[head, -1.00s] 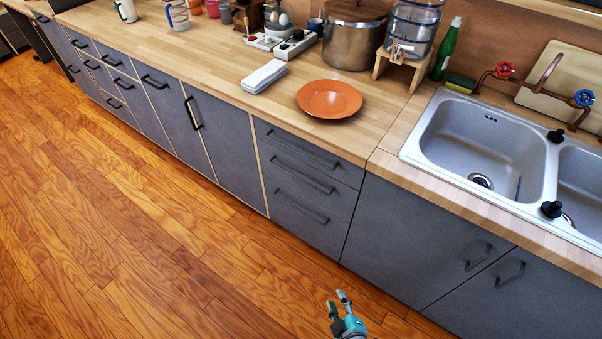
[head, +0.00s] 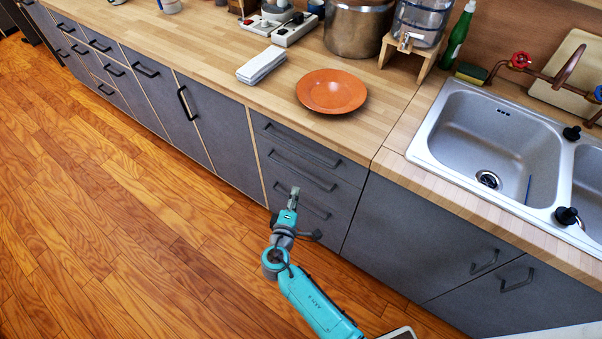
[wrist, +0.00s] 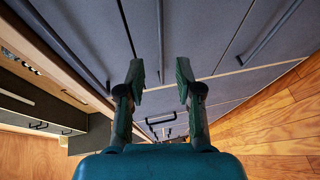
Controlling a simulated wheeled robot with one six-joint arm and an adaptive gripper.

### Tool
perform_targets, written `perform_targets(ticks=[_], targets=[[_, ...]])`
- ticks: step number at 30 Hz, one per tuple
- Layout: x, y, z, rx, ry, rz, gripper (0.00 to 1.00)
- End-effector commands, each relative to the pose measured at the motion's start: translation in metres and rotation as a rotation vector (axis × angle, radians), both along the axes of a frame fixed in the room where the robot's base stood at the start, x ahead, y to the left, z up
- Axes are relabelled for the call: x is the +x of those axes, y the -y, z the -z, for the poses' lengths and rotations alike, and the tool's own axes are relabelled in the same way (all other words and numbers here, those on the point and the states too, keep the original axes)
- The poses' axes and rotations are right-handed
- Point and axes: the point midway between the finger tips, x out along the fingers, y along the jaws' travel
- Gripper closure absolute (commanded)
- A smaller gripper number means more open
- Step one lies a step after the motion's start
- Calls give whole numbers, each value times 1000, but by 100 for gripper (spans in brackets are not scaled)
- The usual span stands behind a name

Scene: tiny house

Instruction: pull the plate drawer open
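A stack of three grey drawers with dark bar handles sits under the counter, below the orange plate; I cannot tell which is the plate drawer. The top handle (head: 302,145), middle handle (head: 302,171) and bottom handle (head: 312,208) show in the head view, and all drawers look shut. My gripper (head: 294,190) is in front of the stack in the head view. In the wrist view my gripper (wrist: 160,73) is open and empty, and the middle handle (wrist: 160,40) lines up between its fingers. I see no clear contact; the depth gap is hard to judge.
The orange plate (head: 331,91) lies on the wooden counter (head: 215,72) above the drawers. A folded white cloth (head: 261,65) lies nearby. The sink (head: 490,135) and its cabinet (head: 415,235) are to the right. The wooden floor (head: 120,240) at left is clear.

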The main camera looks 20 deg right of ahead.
Motion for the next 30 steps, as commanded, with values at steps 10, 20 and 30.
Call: perform_targets(ticks=[10,20,30], targets=[[47,30,10,2,-1,3,65],[81,50,18,2,-1,1,65],[85,53,19,3,-2,-1,65]])
